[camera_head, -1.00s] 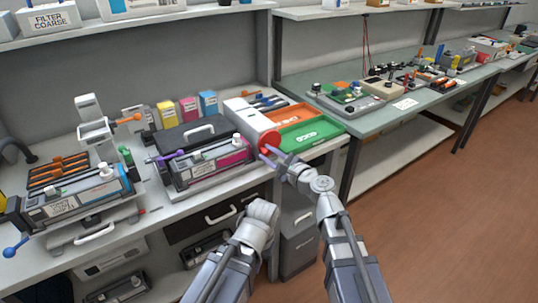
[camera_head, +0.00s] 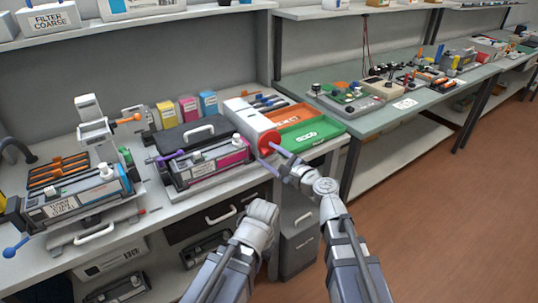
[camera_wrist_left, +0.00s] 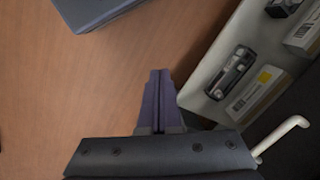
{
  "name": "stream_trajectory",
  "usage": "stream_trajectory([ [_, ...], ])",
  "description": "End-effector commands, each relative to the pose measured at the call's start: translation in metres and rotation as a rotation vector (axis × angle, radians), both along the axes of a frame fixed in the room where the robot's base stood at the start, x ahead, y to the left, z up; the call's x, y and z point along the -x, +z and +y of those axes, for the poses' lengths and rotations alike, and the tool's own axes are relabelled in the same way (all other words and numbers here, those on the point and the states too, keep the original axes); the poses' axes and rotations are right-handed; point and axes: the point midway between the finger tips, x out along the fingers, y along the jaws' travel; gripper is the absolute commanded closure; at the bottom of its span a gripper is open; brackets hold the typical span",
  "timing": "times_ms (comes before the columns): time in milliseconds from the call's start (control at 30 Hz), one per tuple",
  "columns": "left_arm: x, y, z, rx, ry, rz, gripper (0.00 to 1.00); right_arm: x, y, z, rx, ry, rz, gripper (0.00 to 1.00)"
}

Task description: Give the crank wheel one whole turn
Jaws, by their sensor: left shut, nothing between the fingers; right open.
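The crank wheel (camera_head: 268,144) is a red disc on the right end of a white unit on the bench. My right gripper (camera_head: 267,153) is open, its two purple fingers spread in front of the wheel's lower right side. One fingertip overlaps the wheel in the picture; I cannot tell whether it touches. The wheel's handle cannot be made out. My left gripper (camera_wrist_left: 158,75) is shut and empty in the left wrist view, pointing down over the floor beside a pale shelf. In the head view its fingers are hidden behind my left wrist.
A green tray (camera_head: 312,134) and an orange tray (camera_head: 290,117) lie right of the white unit (camera_head: 245,118). A magenta cartridge (camera_head: 232,153) sits in a holder to its left. A drawer cabinet (camera_head: 299,240) stands below. The floor at right is clear.

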Motion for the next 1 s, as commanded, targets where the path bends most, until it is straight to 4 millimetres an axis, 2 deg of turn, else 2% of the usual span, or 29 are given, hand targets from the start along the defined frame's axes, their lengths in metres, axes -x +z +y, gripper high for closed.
stream_trajectory([
  [100, 0.0, 0.003, 0.0, 0.0, 0.0, 0.0, 1.0, 0.019, 0.003, -0.014, -0.001, -0.002, 0.0, 0.4],
  [333, 0.0, 0.005, 0.0, 0.0, 0.0, 0.0, 1.0, 0.043, 0.005, -0.036, -0.001, -0.001, 0.001, 0.4],
  [500, 0.0, 0.006, 0.0, 0.0, 0.0, 0.0, 1.0, 0.051, 0.006, -0.044, 0.0, 0.0, 0.0, 0.4],
  [767, 0.0, 0.006, 0.0, 0.0, 0.0, 0.0, 1.0, 0.051, 0.006, -0.045, 0.0, 0.002, 0.001, 0.4],
  [900, -0.001, 0.006, 0.002, -0.008, 0.01, -0.006, 0.88, 0.053, 0.004, -0.042, 0.014, 0.011, -0.003, 0.4],
  [1000, -0.008, 0.005, 0.012, -0.047, 0.06, -0.033, 0.76, 0.058, -0.005, -0.033, 0.08, 0.051, -0.018, 0.4],
])
